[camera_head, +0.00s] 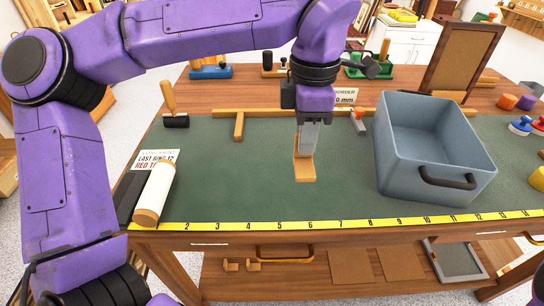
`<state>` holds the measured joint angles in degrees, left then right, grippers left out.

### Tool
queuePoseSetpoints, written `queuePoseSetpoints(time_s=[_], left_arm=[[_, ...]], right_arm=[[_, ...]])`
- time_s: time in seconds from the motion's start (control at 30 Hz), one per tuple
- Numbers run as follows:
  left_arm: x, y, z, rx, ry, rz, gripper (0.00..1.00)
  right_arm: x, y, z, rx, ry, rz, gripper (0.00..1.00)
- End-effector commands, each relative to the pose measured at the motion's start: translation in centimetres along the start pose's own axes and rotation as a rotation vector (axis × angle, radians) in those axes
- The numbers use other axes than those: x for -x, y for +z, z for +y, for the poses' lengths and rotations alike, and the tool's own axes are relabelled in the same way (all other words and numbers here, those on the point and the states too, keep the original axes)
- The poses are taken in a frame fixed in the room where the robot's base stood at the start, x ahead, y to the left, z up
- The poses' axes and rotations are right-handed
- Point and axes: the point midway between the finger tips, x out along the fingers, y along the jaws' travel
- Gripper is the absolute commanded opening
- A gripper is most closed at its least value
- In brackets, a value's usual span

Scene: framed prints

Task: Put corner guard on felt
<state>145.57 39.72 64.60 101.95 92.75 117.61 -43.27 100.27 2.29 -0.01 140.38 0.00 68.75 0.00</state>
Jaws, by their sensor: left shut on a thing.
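My left gripper (309,140) points down over the middle of the bench and is shut on a small tan, L-shaped piece that looks like the corner guard (305,172). The gripper covers its upper part. Its lower end is at or just above the dark green surface, which looks like the felt (235,190); I cannot tell whether they touch. My right gripper is not in view.
A grey bin (391,165) with a black handle stands right of the gripper. A white roll (155,192) lies at the left, beside a printed card (158,158). A yellow ruler (350,222) runs along the front edge. The felt left of the gripper is mostly clear.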

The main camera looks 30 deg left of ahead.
Motion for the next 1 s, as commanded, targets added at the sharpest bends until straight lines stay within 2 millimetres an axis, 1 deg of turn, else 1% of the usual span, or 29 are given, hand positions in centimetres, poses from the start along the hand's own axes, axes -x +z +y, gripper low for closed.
queuePoseSetpoints(time_s=[0.03,0.17,0.2,0.3,0.4,0.57,0.6,0.7,0.73,0.8,1.0], left_arm=[[-0.5,-1.4,0.8,0.003,-0.003,-0.004,0.00],[-2.2,-4.6,2.9,0.003,-0.003,-0.004,0.00],[-3.3,-5.3,3.3,0.001,-0.004,-0.002,0.00],[-5.5,-6.8,4.2,0.000,-0.003,-0.002,0.00],[-6.8,-7.7,4.8,0.000,-0.002,-0.001,0.00],[-8.1,-8.6,5.4,0.000,-0.002,-0.001,0.00],[-8.6,-8.9,5.6,0.000,-0.002,-0.001,0.00],[-10.8,-8.8,5.5,-0.003,-0.003,0.001,0.00],[-11.1,-8.8,5.5,-0.002,-0.002,0.001,0.00],[-11.5,-8.8,5.5,-0.002,0.000,-0.001,0.00],[-11.4,-8.7,5.5,-0.001,0.001,-0.001,0.00]], right_arm=[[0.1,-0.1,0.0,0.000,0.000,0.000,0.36],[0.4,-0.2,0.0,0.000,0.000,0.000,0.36],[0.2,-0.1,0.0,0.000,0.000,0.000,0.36],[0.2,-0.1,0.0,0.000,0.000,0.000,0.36],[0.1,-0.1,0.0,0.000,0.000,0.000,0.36],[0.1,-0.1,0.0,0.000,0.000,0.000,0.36],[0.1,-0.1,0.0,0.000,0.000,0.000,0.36],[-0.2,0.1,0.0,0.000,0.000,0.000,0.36],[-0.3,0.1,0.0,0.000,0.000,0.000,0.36],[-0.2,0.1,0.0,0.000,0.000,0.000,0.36],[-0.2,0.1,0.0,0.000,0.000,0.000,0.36]])
